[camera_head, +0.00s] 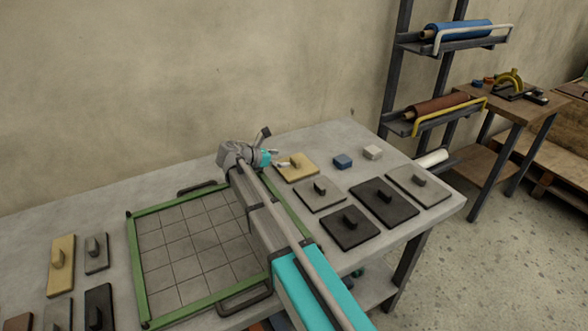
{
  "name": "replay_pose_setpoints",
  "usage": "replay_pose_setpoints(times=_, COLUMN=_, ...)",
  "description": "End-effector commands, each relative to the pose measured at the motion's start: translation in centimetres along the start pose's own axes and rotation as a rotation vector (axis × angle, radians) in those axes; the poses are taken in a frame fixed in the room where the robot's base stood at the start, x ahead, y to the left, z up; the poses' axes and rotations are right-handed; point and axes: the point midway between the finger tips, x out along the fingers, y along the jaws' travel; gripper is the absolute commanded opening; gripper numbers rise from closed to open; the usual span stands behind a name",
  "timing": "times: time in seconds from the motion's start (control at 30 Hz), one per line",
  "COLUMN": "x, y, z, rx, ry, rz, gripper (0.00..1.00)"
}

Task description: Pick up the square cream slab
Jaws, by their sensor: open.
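The square cream slab (306,172) lies flat on the grey table (400,155) near its back edge, just right of the green-framed grid. It has a small upright block handle (296,162) on top. My gripper (274,150) is open and empty at the slab's left side. One finger sticks up and the other appears over or in front of the slab's left part, which it partly hides. I cannot tell whether it touches the slab.
Grey and black handled slabs (383,203) lie close to the right, with a blue block (343,161) and a white block (372,152) behind. The green-framed grid tray (137,265) is empty. An oblong cream slab (61,280) lies far left. A roll rack (398,60) stands right.

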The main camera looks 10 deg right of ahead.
Motion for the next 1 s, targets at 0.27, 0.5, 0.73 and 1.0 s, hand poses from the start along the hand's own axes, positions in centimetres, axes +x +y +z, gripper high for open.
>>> replay_pose_setpoints(times=0.27, x=0.5, y=0.0, z=-0.1, rx=0.001, ry=0.000, rz=-0.001, gripper=1.00)
replay_pose_setpoints(times=0.5, x=3.1, y=-0.1, z=-0.2, rx=0.002, ry=0.000, rz=-0.002, gripper=1.00)
replay_pose_setpoints(times=0.73, x=5.1, y=0.0, z=-0.1, rx=0.001, ry=0.000, rz=-0.001, gripper=1.00)
replay_pose_setpoints(times=1.0, x=5.3, y=0.0, z=0.0, rx=0.001, ry=0.000, rz=-0.001, gripper=1.00)
